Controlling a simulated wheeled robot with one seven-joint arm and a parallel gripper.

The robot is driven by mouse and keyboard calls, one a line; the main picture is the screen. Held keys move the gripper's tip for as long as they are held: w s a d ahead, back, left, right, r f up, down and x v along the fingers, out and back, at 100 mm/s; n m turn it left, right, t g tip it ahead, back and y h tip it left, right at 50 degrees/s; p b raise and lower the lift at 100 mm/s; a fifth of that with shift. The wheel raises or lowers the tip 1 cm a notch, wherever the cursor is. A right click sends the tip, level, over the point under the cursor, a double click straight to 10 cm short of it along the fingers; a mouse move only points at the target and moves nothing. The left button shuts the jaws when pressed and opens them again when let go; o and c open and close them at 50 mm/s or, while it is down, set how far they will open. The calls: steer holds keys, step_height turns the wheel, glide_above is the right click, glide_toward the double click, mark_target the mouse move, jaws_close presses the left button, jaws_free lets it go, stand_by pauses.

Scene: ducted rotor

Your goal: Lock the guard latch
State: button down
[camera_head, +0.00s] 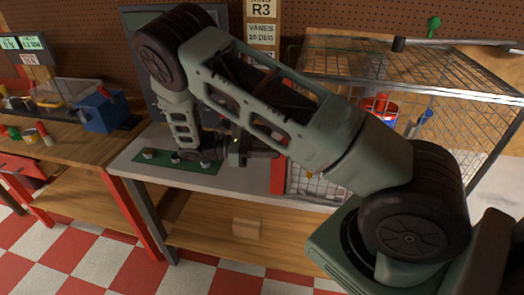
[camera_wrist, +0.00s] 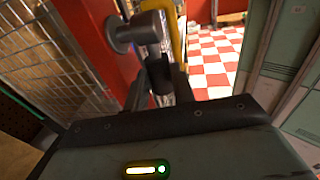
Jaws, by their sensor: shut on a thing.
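The guard is a wire-mesh cage (camera_head: 465,95) on the grey bench, with a red post (camera_head: 278,176) at its near left corner. In the wrist view the red post (camera_wrist: 92,45) and the mesh (camera_wrist: 45,55) stand at the left. A grey metal latch (camera_wrist: 147,27) with a round end sits in front of the post, beside a yellow bar (camera_wrist: 178,38). My gripper (camera_wrist: 160,88) is shut on the latch's lower part, which is mostly hidden between the dark fingers. In the head view my gripper (camera_head: 265,154) reaches the red post; my arm hides the latch there.
A green strip with knobs (camera_head: 150,160) lies on the grey bench (camera_head: 130,178) left of my gripper. Red and blue containers (camera_head: 378,108) show inside the cage. A wooden bench (camera_head: 75,140) with a blue box (camera_head: 103,112) stands left. The checkered floor (camera_head: 90,240) is open.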

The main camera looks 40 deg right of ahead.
steer(key=shift+s+d+f+g+h, duration=0.1)
steer(key=shift+s+f+g+h, duration=0.05)
steer(key=shift+g+h, duration=0.15)
stand_by(0.4)
steer(key=c, duration=1.2)
jaws_free()
steer(key=shift+o, duration=0.2)
